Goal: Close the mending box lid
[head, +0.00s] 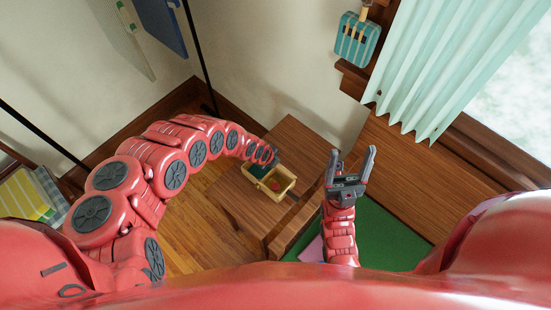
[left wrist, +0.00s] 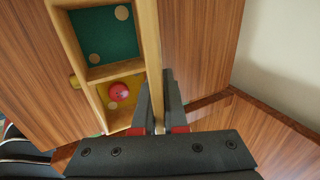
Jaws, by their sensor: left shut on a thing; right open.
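The mending box (head: 287,187) is a small light-wood box on a brown wooden surface in the middle of the head view. It stands open, with a yellow inside and a red round thing (left wrist: 119,91) in it. A dark teal section with pale round spots (left wrist: 104,37) adjoins the yellow one; I cannot tell whether it is the lid's inner face. My left gripper (left wrist: 158,90) is shut on a long thin wooden edge of the box (left wrist: 151,40); whether this belongs to lid or body is unclear. My right gripper (head: 352,153) is open and empty, right of the box.
The wooden surface (head: 300,140) around the box is mostly bare. A green mat (head: 385,225) lies below my right gripper. The wall stands close behind, with a teal striped case (head: 356,40) and a curtain (head: 440,60) at upper right.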

